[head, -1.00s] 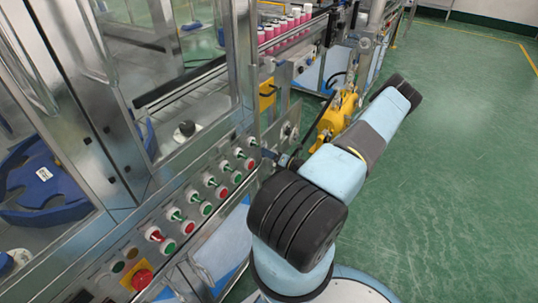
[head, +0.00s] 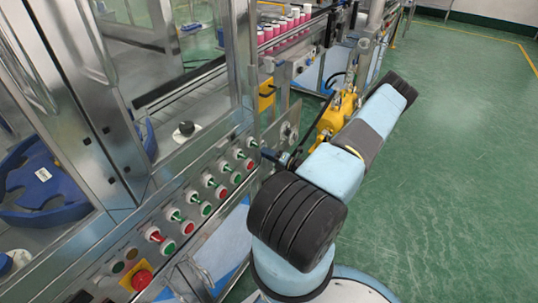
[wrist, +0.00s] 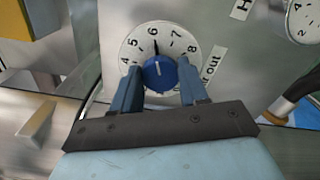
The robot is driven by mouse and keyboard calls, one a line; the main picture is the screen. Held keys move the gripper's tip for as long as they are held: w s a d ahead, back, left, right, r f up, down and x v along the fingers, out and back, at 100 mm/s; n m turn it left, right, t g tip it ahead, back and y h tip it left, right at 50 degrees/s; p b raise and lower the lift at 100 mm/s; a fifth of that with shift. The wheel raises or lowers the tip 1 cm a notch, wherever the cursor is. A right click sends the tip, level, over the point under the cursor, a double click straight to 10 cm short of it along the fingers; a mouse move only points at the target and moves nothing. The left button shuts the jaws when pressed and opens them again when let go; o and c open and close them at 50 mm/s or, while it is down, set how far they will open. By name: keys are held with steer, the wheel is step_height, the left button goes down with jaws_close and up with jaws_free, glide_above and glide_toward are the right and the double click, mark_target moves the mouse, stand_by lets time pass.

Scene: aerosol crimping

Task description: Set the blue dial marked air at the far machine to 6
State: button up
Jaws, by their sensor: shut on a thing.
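In the wrist view, the blue dial (wrist: 159,73) sits at the centre of a round white scale (wrist: 132,52) numbered around its rim; 4 to 8 can be read. Its black pointer stands at the 6, perhaps a hair to the 7 side. My gripper (wrist: 160,86) is shut on the blue dial, one finger on its left and one on its right. The fingers cover the lower part of the scale. A label ending in "out" stands right of the dial, its start partly hidden.
A second white dial face (wrist: 306,20) shows at the upper right of the wrist view. In the head view, a panel of red and green buttons (head: 208,208) runs along the near machine, and pink cans (head: 282,30) stand on the conveyor behind. The green floor (head: 460,150) at right is clear.

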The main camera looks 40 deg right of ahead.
steer(key=o, duration=0.8)
steer(key=shift+d+f, duration=0.15)
steer(key=shift+d, duration=0.1)
steer(key=shift+o, duration=1.3)
steer(key=shift+a, duration=0.15)
steer(key=v, duration=1.4)
